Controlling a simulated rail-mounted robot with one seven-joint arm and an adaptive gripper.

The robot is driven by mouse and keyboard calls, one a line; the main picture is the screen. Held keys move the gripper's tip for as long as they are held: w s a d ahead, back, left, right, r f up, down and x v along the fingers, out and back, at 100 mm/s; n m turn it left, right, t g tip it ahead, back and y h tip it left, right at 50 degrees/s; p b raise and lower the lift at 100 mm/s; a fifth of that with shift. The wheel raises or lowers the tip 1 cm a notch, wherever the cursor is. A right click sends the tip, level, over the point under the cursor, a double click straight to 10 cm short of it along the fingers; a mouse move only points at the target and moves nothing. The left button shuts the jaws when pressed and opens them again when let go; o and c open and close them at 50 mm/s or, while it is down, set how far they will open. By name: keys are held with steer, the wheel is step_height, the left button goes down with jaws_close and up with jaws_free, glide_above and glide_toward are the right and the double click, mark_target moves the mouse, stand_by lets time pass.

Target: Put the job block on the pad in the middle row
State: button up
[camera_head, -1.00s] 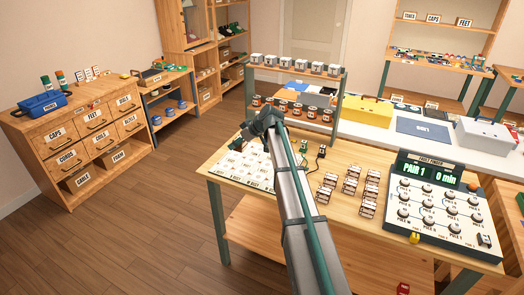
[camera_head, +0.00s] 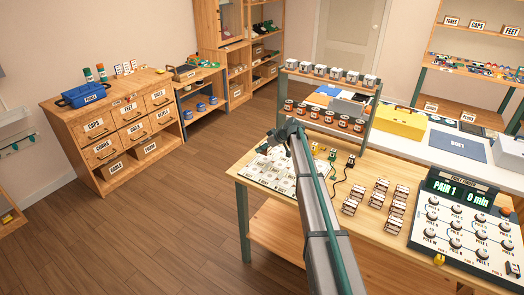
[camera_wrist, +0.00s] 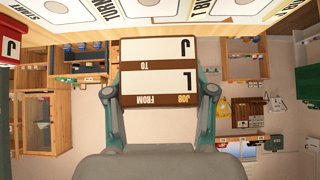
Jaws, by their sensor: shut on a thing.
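The job block (camera_wrist: 157,65) is white with a brown band and reads JOB, FROM L, TO J upside down in the wrist view. My gripper (camera_wrist: 160,88) is shut on it, one finger at each side. The board of pads (camera_head: 256,176) lies on the wooden bench at its left end in the head view. Its printed cards (camera_wrist: 150,12) show along the top of the wrist view, beyond the block, with a gap I cannot judge. In the head view my arm hides part of the board, and the fingers and block cannot be made out.
Several small white-and-brown racks (camera_head: 381,199) stand right of my arm. The fault finder panel (camera_head: 466,220) reads PAIR 1, 0 min. A two-tier rack (camera_head: 331,98) of grey blocks and orange-brown jars stands behind the board. Small corded plugs (camera_head: 345,172) lie near the board.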

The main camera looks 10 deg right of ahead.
mark_target(262, 157)
steer(key=shift+w+a+f, duration=0.15)
steer(key=shift+w+f, duration=0.4)
steer(key=shift+w+f+p, duration=0.15)
steer(key=shift+f+p, duration=0.55)
steer(key=shift+f, duration=1.05)
steer(key=shift+f, duration=0.2)
steer(key=o, duration=1.3)
steer(key=shift+r, duration=0.1)
